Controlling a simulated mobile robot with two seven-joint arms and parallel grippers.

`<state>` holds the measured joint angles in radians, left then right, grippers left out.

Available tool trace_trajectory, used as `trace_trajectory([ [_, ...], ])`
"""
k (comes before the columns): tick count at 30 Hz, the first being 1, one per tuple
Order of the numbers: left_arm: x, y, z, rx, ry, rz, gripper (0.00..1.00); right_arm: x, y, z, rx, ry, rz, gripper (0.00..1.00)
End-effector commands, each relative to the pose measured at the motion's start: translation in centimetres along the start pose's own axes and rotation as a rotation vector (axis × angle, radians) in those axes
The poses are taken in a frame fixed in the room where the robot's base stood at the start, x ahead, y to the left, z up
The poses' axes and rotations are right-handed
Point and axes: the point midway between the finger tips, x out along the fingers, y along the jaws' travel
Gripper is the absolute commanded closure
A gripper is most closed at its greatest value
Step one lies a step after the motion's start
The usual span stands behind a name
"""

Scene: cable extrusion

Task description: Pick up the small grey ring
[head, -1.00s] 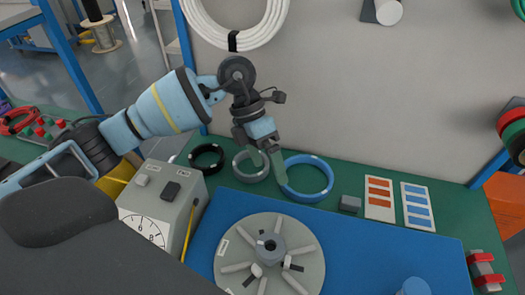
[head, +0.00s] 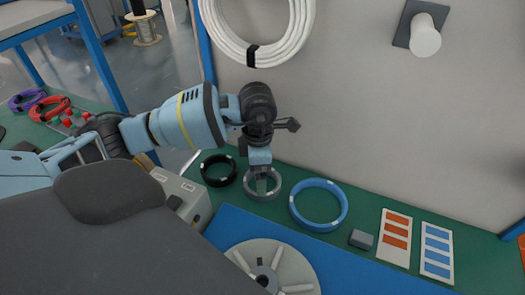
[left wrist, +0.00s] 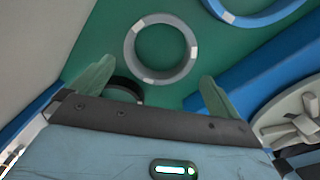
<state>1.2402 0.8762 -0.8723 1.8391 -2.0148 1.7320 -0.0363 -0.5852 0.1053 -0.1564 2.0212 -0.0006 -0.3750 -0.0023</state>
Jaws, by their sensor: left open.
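The small grey ring (head: 265,197), with pale bands, lies flat on the green bench top between a black ring and a larger blue ring. It also shows whole in the left wrist view (left wrist: 129,48), just ahead of the fingertips. My left gripper (head: 262,184) points down over the ring in the head view, partly covering its middle. In the left wrist view its two green fingers (left wrist: 157,75) are wide apart, with nothing between them. The fingers look apart from the ring; the exact height is hard to tell. My right gripper is in neither view.
The black ring (head: 217,182) lies close on the left and the blue ring (head: 340,205) on the right. A grey box with a dial stands nearer left. A blue mat (head: 222,220) with a round grey spool (head: 245,258) lies in front. A grey wall stands behind.

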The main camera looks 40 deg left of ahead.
Motion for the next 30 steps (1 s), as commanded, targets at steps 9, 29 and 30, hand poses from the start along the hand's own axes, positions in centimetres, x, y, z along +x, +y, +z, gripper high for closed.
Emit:
trace_trajectory([
  [9,3.3,0.1,0.5,-0.001,0.002,-0.002,0.0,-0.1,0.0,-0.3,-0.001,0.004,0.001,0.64],
  [29,5.1,0.1,0.5,-0.001,-0.001,0.0,0.29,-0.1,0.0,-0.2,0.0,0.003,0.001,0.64],
  [30,5.1,0.2,0.5,-0.001,-0.001,0.0,0.31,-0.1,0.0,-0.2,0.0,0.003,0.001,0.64],
])
